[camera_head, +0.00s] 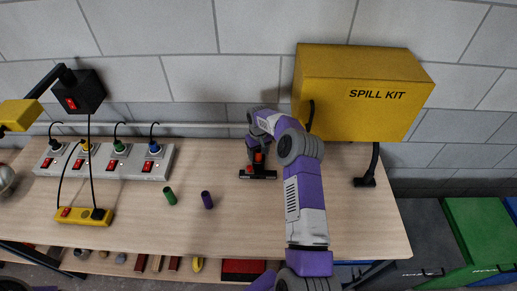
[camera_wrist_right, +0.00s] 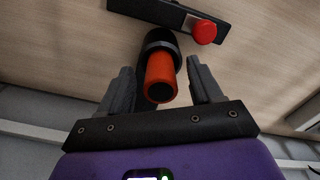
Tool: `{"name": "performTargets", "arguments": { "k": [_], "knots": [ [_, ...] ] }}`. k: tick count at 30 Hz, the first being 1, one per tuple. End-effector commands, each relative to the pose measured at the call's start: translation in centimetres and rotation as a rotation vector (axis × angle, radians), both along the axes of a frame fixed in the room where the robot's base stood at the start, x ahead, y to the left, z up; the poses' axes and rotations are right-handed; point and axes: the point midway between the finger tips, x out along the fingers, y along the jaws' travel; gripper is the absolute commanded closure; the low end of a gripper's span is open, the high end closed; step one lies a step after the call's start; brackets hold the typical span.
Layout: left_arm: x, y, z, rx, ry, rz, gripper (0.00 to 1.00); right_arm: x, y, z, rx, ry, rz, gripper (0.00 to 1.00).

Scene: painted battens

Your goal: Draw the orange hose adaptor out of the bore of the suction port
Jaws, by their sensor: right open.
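The orange hose adaptor (camera_wrist_right: 161,72) is a short tube with a dark open end. It sits in the round black suction port (camera_wrist_right: 157,42), which joins a black base bar with a red knob (camera_wrist_right: 205,32). In the head view the adaptor is a small orange patch (camera_head: 259,157) above the black bar (camera_head: 258,175), partly hidden by my gripper. My right gripper (camera_wrist_right: 160,68) is open, its two grey fingers on either side of the adaptor with a gap on both sides. It also shows in the head view (camera_head: 258,153). My left gripper is not in view.
A yellow spill kit box (camera_head: 365,92) stands at the back right. A green cylinder (camera_head: 170,196) and a purple cylinder (camera_head: 207,200) stand on the wooden table (camera_head: 130,230). Socket strips (camera_head: 104,160) with plugs and a yellow block (camera_head: 84,215) with cables are at left.

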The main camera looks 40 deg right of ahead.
Motion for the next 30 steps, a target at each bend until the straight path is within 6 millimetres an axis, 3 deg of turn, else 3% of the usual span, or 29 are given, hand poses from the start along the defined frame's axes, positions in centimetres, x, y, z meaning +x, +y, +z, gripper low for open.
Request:
{"name": "performTargets", "arguments": {
  "k": [6, 18, 19, 24, 30],
  "knots": [
    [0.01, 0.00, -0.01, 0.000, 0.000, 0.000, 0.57, 0.01, 0.00, -0.03, 0.000, 0.000, 0.000, 0.36],
    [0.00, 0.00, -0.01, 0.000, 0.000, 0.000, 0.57, 0.01, 0.01, 0.01, 0.000, 0.000, 0.000, 0.96],
    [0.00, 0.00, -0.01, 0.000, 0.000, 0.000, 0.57, 0.01, 0.02, 0.01, 0.000, 0.000, 0.001, 0.71],
    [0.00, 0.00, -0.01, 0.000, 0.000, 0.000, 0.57, 0.01, 0.02, 0.01, 0.000, 0.000, 0.001, 0.96],
    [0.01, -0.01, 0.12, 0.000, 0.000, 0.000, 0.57, 0.03, 0.01, 0.26, 0.000, -0.001, 0.001, 0.97]
  ]
}}
